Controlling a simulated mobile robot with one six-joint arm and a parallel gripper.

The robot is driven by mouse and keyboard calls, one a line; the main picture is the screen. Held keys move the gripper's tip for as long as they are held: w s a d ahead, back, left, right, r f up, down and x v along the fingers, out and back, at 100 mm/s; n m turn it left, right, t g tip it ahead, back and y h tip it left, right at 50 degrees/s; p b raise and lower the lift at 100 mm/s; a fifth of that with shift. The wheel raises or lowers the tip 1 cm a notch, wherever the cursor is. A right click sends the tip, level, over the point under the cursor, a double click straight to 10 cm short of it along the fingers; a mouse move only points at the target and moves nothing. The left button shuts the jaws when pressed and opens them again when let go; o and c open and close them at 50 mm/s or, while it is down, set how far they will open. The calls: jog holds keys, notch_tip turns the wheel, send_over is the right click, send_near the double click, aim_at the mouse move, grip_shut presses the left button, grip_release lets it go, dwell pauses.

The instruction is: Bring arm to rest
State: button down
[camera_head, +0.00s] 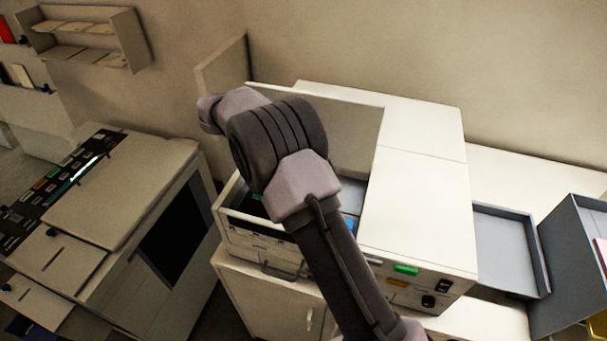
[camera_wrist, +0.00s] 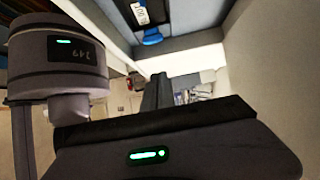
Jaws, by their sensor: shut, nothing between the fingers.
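My arm reaches up from the bottom of the head view and bends over an open drawer (camera_head: 238,228) of a white machine (camera_head: 420,205). My gripper (camera_wrist: 162,82) shows in the wrist view as a dark narrow shape, with its fingers shut and nothing between them. In the head view the fingers cannot be made out. The drawer lies partly hidden under my arm, with a blue thing (camera_head: 350,222) inside. In the wrist view a blue-tipped item (camera_wrist: 150,36) with a white label lies in a grey compartment beyond the fingers.
A raised lid panel (camera_head: 345,130) stands close behind my arm. A beige machine (camera_head: 125,190) with a dark front stands at the left. A grey tray (camera_head: 508,250) and a dark grey bin (camera_head: 570,265) stand at the right. Wall shelves (camera_head: 90,40) hang upper left.

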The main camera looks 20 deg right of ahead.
jog(key=shift+w+a+r, duration=0.1)
jog(key=shift+a+r, duration=0.1)
jog(key=shift+a, duration=0.2)
jog(key=shift+d, duration=0.1)
